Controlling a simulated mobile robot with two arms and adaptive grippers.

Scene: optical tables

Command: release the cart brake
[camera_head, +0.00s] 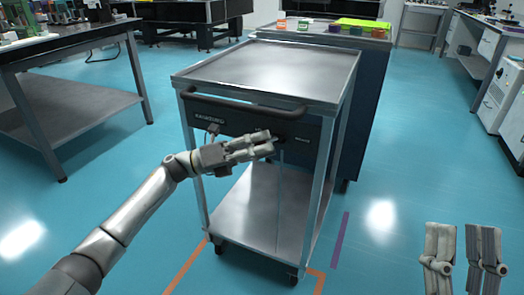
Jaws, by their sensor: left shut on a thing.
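The metal cart (270,68) stands in front of me, with a steel top, a lower shelf and a dark front panel. A dark push bar (245,103) runs across its front, just under the top. My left gripper (271,144) reaches in from the left to the middle of the front panel, below the push bar. It is shut on a small dark part of the panel, apparently the brake lever (287,141), which its fingers mostly hide. My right gripper (462,264) is at the lower right, away from the cart, with its two fingers apart and nothing between them.
A dark cabinet (361,105) with small coloured containers and a yellow-green tray stands right behind the cart. Orange and purple floor tape lies around the cart's wheels. Blue floor is clear at the right.

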